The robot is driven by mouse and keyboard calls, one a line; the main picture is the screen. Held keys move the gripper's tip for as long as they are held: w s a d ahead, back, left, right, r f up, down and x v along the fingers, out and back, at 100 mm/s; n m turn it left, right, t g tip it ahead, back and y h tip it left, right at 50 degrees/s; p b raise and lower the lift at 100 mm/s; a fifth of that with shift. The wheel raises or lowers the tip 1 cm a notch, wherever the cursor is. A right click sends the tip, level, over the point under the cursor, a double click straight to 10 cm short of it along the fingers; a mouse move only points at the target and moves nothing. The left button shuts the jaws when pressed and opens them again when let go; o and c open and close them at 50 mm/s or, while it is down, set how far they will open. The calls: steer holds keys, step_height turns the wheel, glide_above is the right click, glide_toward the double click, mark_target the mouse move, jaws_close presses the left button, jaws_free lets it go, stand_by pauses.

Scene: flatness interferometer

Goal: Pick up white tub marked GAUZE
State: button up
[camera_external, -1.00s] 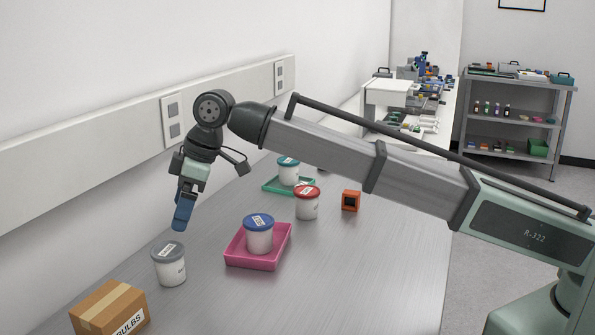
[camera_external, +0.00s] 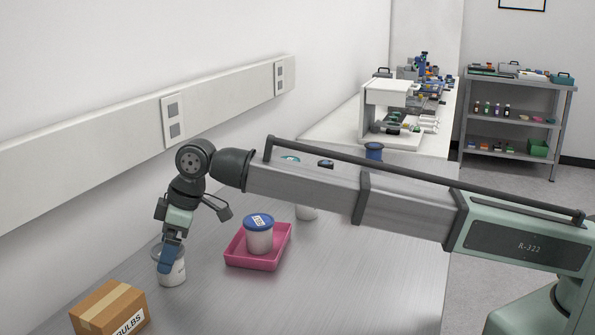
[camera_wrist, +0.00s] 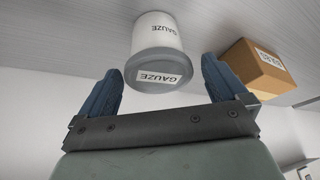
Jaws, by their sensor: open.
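The white tub marked GAUZE (camera_wrist: 158,35) has a grey lid and stands upright on the metal bench. In the wrist view its label and lid (camera_wrist: 156,72) face me, with the lid just ahead of and partly between the fingers. My gripper (camera_wrist: 163,85) is open, with one blue finger toward each side of the tub. In the external view the tub (camera_external: 174,272) stands at the front left of the bench, partly hidden behind my gripper (camera_external: 167,268). Contact between fingers and tub is not visible.
A cardboard box (camera_external: 110,312) marked BULBS stands close to the tub; it also shows in the wrist view (camera_wrist: 255,68). A pink tray (camera_external: 254,262) holds a blue-lidded tub (camera_external: 259,235) to the right. A wall with a trunking rail (camera_external: 100,153) runs along the left.

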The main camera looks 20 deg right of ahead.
steer(key=shift+x, duration=1.8)
steer(key=shift+w, duration=0.15)
steer(key=c, duration=0.9)
steer(key=shift+c, duration=0.2)
